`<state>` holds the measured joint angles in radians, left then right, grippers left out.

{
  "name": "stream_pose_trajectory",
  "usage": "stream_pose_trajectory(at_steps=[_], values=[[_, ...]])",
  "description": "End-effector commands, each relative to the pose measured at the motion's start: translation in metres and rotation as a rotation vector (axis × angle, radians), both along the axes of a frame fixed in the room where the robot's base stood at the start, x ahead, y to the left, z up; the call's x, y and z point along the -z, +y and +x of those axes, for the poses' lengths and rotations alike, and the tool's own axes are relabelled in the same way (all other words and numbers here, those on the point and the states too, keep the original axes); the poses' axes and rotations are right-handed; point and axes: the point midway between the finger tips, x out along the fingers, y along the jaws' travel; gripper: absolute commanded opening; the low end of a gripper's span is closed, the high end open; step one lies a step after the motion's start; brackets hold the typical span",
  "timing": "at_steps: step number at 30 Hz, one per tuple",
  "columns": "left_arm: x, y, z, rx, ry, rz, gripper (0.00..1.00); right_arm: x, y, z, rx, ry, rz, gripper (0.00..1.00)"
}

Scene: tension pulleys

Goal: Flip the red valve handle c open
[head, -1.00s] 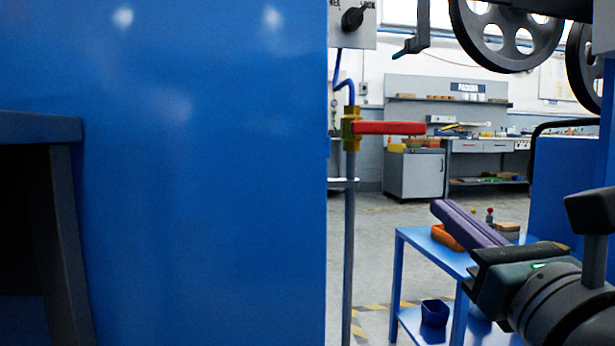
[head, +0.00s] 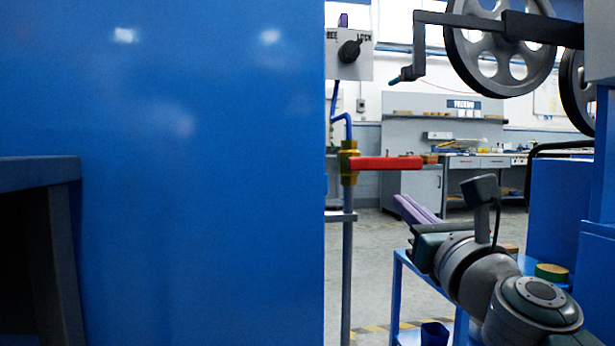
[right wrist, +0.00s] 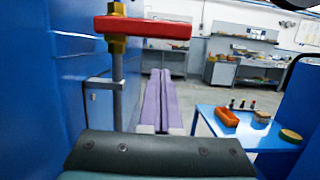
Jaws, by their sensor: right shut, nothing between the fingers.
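The red valve handle (head: 388,163) is a flat bar that points level to the right from a brass valve (head: 347,163) on an upright grey pipe. It also shows in the right wrist view (right wrist: 143,28), above and left of the fingers. No letter c is readable on it. My right gripper (head: 402,200) has long purple fingers lying side by side, shut and empty. Its fingertips are below the handle in the head view, and show at the middle of the right wrist view (right wrist: 161,72). They look apart from the handle. My left gripper is out of view.
A big blue panel (head: 160,170) fills the left. A switch box (head: 350,54) sits above the valve. Spoked wheels with a crank (head: 500,45) are at upper right. A blue table (right wrist: 235,125) holds an orange tray (right wrist: 227,117). Open floor lies behind.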

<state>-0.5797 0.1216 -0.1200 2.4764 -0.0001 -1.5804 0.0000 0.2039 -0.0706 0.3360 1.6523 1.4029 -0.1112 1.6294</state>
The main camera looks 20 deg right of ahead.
Motion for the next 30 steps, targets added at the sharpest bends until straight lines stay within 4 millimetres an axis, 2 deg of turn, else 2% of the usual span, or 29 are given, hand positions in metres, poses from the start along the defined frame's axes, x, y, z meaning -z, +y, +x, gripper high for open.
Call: stream_pose_trajectory(at_steps=[1, 6, 30], values=[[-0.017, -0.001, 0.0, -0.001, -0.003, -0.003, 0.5, -0.017, 0.0, -0.001, 0.0, -0.001, 0.003, 0.0], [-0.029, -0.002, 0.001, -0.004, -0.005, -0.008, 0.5, -0.029, 0.001, -0.001, -0.001, 0.0, 0.001, 0.0], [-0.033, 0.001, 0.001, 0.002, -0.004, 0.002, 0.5, -0.034, -0.001, -0.001, -0.001, 0.013, -0.055, 0.0]])
